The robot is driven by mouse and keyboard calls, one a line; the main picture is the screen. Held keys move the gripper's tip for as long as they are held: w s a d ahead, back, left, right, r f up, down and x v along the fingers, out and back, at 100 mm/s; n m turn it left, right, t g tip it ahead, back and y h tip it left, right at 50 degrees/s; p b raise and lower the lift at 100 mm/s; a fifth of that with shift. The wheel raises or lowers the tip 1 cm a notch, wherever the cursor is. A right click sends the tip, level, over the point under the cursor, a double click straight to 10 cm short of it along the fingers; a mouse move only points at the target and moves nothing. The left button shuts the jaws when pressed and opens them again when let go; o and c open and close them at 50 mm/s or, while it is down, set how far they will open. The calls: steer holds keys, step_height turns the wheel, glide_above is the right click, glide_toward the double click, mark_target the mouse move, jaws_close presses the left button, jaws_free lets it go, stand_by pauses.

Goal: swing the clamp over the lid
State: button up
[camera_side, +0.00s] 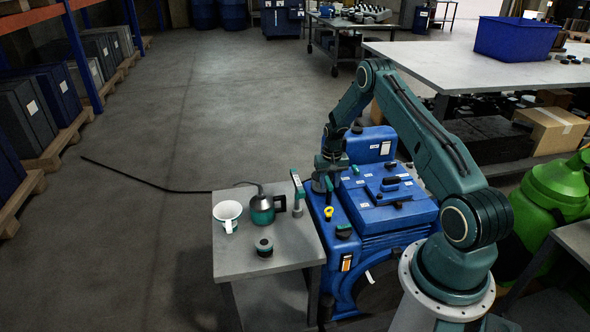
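A blue machine (340,262) stands beside the small grey table. On its top is a raised blue lid (412,212) with a dark bar-like part (388,193) lying on it, which may be the clamp; I cannot tell for sure. My gripper (326,188) points down over the left part of the machine's top, left of the lid. Its fingers are small and dark here, so I cannot tell whether they are open or touch anything.
The small grey table (290,255) holds a white funnel-like cup (228,213), a teal and silver can (262,208), a dark round part (264,246) and an upright teal-handled tool (297,192) near my gripper. A green container (555,190) stands right. The floor at left is mostly clear.

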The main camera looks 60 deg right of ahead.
steer(key=shift+r, duration=0.15)
steer(key=shift+r, duration=2.6)
steer(key=shift+r, duration=0.1)
steer(key=shift+r, duration=1.9)
